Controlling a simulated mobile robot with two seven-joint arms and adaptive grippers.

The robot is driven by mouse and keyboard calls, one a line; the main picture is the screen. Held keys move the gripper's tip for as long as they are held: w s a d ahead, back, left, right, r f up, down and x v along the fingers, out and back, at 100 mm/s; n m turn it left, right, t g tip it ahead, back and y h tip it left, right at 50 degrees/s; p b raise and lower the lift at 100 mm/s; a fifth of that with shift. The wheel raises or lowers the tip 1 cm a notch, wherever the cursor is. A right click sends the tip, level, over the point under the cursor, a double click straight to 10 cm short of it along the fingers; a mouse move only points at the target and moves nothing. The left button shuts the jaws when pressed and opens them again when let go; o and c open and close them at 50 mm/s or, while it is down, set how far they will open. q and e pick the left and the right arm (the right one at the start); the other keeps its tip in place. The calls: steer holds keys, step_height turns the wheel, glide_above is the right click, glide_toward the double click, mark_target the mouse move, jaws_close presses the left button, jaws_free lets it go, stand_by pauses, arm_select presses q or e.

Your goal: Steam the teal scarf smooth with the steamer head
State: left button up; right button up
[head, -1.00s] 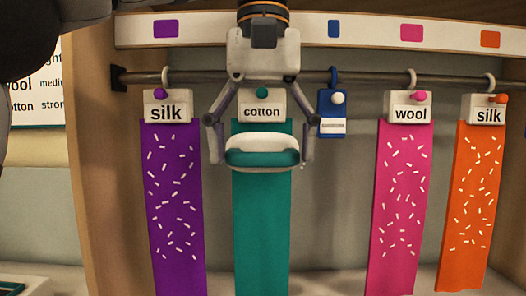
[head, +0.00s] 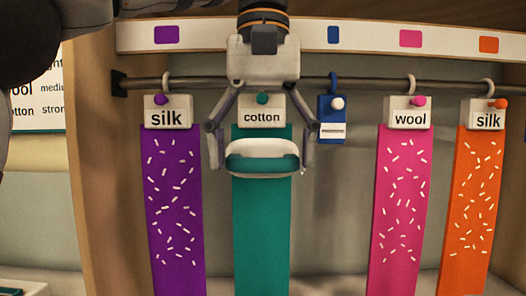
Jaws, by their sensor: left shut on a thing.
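The teal scarf (head: 262,235) hangs straight down from a white clip labelled "cotton" with a teal knob. No white flecks show on its visible part. My left gripper (head: 262,157) comes down from the top of the view and is shut on the steamer head (head: 262,147), a white rounded block with a teal band. The steamer head is in front of the scarf's upper part, just below the clip, and hides that stretch of cloth. I cannot tell whether it touches the cloth. My right gripper is not in view.
A purple scarf (head: 172,215) hangs left; a pink scarf (head: 400,205) and an orange scarf (head: 477,200) hang right, all with white flecks. A blue tag (head: 332,118) hangs beside the teal scarf. The rail (head: 365,84) runs above. A wooden post (head: 100,200) stands at left.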

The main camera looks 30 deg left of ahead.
arm_select(q)
steer(key=shift+s, duration=0.1)
steer(key=s+d, duration=0.8)
steer(key=s, duration=0.4)
steer(key=shift+s, duration=0.3)
